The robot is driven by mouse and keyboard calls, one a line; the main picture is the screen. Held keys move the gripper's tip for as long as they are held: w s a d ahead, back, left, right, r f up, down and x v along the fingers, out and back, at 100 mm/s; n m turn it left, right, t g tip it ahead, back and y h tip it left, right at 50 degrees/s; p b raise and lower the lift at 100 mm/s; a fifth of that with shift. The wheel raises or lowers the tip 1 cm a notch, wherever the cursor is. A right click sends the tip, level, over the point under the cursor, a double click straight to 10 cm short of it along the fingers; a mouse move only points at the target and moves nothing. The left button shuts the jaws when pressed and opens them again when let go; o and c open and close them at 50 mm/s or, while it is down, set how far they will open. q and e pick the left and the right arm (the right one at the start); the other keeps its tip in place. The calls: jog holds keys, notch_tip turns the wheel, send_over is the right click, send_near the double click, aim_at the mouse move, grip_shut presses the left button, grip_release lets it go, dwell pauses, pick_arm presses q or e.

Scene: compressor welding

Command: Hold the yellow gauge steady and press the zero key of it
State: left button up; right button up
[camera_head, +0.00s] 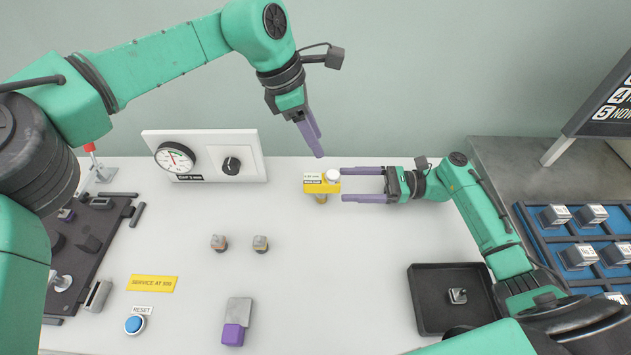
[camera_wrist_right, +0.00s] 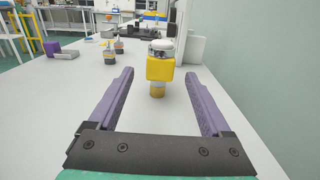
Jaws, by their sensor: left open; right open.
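The yellow gauge (camera_head: 321,187) stands upright near the back of the white table, with a white knob-like top and a small display label. In the right wrist view the yellow gauge (camera_wrist_right: 160,67) is centred ahead, between and just beyond the fingertips. My right gripper (camera_head: 343,184) is open, its purple fingers pointing left at the gauge. In its wrist view my right gripper (camera_wrist_right: 160,75) holds nothing. My left gripper (camera_head: 319,152) is above the gauge, its fingers pointing down, and nothing is between them. The zero key cannot be made out.
A white panel with a dial (camera_head: 175,158) and black knob (camera_head: 232,165) stands at the back left. Two small parts (camera_head: 219,242) sit mid-table. A purple-ended block (camera_head: 233,334), blue reset button (camera_head: 135,324) and black tray (camera_head: 430,318) are nearer. The table around the gauge is clear.

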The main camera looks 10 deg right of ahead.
aim_at(308, 184)
jog(key=x, duration=1)
jog(key=shift+a, duration=0.2)
